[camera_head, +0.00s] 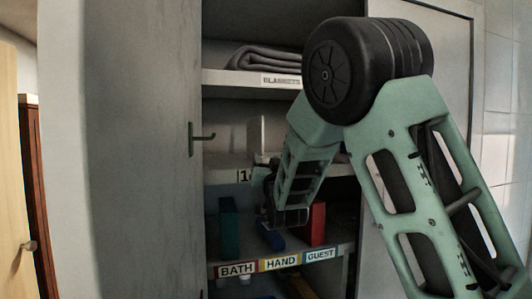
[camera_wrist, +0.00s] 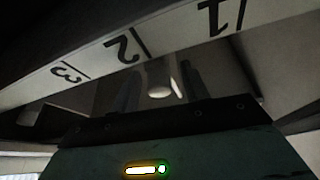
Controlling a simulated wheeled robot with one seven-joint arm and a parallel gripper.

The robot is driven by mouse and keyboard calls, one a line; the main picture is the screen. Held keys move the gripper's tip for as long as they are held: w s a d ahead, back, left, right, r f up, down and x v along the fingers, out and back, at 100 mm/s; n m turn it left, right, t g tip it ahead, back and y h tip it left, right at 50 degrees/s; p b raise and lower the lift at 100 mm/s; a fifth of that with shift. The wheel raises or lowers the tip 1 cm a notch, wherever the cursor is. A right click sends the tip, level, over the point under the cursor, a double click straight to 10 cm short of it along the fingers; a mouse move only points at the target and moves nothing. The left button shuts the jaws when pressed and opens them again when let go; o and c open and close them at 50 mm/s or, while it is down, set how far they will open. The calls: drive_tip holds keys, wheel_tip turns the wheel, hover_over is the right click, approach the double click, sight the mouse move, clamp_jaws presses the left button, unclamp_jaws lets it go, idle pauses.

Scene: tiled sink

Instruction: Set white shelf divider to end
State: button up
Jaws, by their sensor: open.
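The white shelf divider (camera_head: 258,133) stands upright on the middle shelf (camera_head: 226,168), whose front edge carries number marks. My gripper (camera_head: 266,178) is at that shelf's front edge, just below the divider in the head view. My arm hides the right part of the shelf. In the wrist view, the numbered edge (camera_wrist: 125,48) shows 1, 2 and 3 upside down. My open gripper's fingers (camera_wrist: 160,90) show dimly there, with a small pale shape between them that I cannot identify. I cannot tell whether the fingers touch the divider.
Folded dark blankets (camera_head: 262,58) lie on the upper shelf above a BLANKETS label. The lower shelf holds a green upright piece (camera_head: 229,228), a blue item (camera_head: 271,238) and a red upright piece (camera_head: 317,224), above BATH, HAND and GUEST labels.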

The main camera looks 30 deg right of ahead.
drive_tip(key=shift+w+d+r, duration=0.2)
drive_tip(key=shift+w+d, duration=0.05)
drive_tip(key=shift+w, duration=0.35)
clamp_jaws()
drive_tip(key=w+a+b, duration=0.2)
drive_tip(key=a+b, duration=0.1)
drive_tip(key=a, duration=0.4)
drive_tip(key=shift+a, duration=0.4)
drive_tip(key=shift+w, duration=0.1)
